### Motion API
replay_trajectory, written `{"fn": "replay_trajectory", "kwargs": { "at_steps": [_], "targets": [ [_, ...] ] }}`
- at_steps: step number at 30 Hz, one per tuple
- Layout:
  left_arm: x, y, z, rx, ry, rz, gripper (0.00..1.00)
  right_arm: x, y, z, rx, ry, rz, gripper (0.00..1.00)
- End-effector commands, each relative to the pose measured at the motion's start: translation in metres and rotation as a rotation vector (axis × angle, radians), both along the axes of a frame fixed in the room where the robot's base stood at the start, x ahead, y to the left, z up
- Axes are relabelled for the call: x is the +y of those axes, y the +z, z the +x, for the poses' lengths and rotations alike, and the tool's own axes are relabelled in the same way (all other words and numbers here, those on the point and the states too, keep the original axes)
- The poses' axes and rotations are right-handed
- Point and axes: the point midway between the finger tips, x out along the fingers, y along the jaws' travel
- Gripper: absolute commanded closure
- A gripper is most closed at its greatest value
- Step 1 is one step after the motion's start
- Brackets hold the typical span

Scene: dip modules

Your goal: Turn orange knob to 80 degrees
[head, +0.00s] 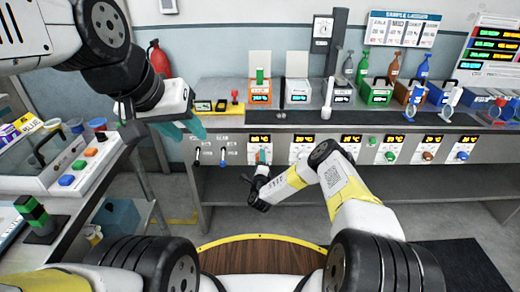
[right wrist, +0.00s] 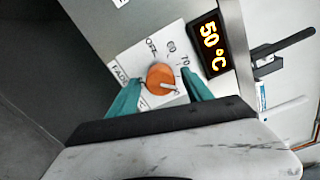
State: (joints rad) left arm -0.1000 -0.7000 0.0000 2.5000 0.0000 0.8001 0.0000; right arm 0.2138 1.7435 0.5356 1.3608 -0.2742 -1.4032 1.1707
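The orange knob (right wrist: 160,77) sits on a white dial plate (right wrist: 143,58) with printed marks, among them OFF, 60 and 70. Its pale pointer is turned toward the lower right of the wrist picture. A display (right wrist: 210,47) beside it reads 50 °C. My right gripper (right wrist: 160,92) has its teal fingers on either side of the knob, with small gaps visible, so it looks open around it. In the head view the right gripper (head: 262,158) is at the panel front and mostly covers this knob. My left gripper (head: 188,127) hangs at the left; its finger gap is unclear.
A row of similar knob panels with lit displays (head: 350,139) runs along the bench front. Bottles and coloured boxes (head: 377,92) stand on the bench. At the left is a side table with a clear-lidded box (head: 60,160). Open floor lies below the bench.

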Motion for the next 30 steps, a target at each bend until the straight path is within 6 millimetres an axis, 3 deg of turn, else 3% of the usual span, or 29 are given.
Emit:
{"fn": "replay_trajectory", "kwargs": {
  "at_steps": [11, 22, 30],
  "targets": [
    [0.0, 0.0, 0.0, 0.0, 0.0, 0.0, 0.64, 0.0, 0.0, -0.006, 0.0, 0.001, 0.0, 0.41],
    [0.0, 0.0, 0.0, 0.0, 0.0, 0.0, 0.64, 0.0, -0.001, -0.064, 0.002, 0.001, 0.0, 0.41],
    [0.0, 0.0, 0.0, 0.0, 0.0, 0.0, 0.64, 0.0, 0.0, -0.078, 0.0, 0.0, -0.001, 0.41]
  ]
}}
